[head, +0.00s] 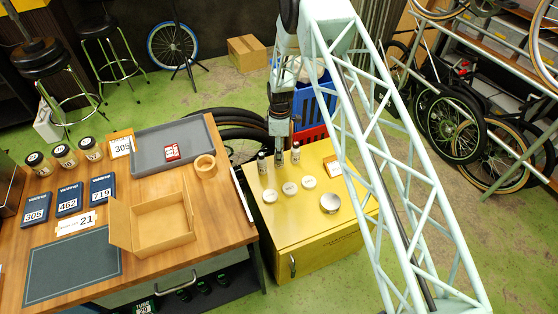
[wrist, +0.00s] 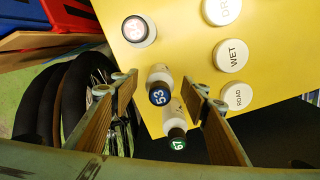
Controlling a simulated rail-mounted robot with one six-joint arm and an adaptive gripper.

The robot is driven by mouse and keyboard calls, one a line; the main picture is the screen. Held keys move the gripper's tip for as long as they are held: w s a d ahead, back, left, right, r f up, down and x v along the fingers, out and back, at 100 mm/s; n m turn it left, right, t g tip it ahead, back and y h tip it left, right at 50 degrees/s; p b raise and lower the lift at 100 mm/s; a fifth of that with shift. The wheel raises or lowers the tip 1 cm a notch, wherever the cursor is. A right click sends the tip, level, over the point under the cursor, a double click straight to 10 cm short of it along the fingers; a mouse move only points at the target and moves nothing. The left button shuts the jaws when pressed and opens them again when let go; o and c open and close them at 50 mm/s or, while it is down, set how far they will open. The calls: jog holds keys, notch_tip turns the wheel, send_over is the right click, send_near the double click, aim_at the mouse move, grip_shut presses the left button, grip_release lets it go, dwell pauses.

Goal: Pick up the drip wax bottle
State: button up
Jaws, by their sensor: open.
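Three small white bottles stand along the back of the yellow cabinet top. I cannot tell from the caps which is the drip wax. My gripper (wrist: 160,79) is open, pointing down, with its fingers on either side of the 53 bottle and no clear contact. In the head view my gripper (head: 280,150) is over the middle bottle, largely hiding it; the left bottle (head: 262,163) and right bottle (head: 295,154) show beside it.
White discs WET (wrist: 230,56), ROAD (wrist: 237,96) and a cut-off "DR" (wrist: 222,10) lie in front of the bottles. A silver tin (head: 329,203) stands on the yellow cabinet (head: 285,225). A wooden workbench (head: 220,225) is to the left. Tyres (head: 235,125) are behind.

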jog(key=shift+f, duration=1.15)
jog(key=shift+c, duration=0.9)
jog(key=c, duration=0.8)
